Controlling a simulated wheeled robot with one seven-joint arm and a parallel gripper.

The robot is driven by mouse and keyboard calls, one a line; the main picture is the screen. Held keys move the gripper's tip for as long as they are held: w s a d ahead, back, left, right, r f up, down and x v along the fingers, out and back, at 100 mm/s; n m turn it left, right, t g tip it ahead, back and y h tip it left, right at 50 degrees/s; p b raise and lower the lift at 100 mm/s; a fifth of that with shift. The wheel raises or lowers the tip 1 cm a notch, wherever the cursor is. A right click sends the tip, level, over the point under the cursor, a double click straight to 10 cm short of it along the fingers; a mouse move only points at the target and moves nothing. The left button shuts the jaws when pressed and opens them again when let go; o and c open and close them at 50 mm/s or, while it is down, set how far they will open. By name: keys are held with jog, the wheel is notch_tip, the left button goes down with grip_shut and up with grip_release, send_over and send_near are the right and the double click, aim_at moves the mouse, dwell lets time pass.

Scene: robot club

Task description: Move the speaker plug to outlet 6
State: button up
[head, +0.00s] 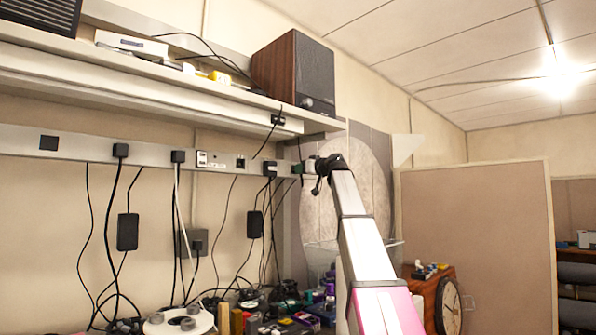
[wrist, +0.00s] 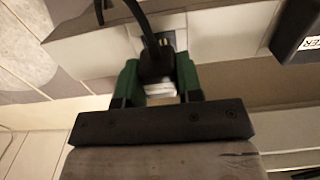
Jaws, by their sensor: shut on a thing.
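My gripper (head: 303,168) is at the right end of the grey outlet strip (head: 75,150), just right of a black plug (head: 270,168) in the strip. In the wrist view my gripper (wrist: 158,80) has its green fingers shut on a black plug (wrist: 156,62), with a black cable rising from it. Small brass-coloured prongs show beside the plug, close to the pale strip (wrist: 215,38); I cannot tell whether it is seated. The brown speaker (head: 312,68) stands on the shelf above. Outlet numbers are not readable.
Plugs sit further left on the strip, including one plug (head: 120,150) and another plug (head: 178,155). A dark block (wrist: 297,30) lettered "ER" is at right in the wrist view. Cables hang below the strip over a cluttered bench. A tan partition (head: 475,230) stands at right.

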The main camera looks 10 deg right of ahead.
jog(key=shift+s+d, duration=0.1)
dwell(0.3)
jog(key=shift+v, duration=1.65)
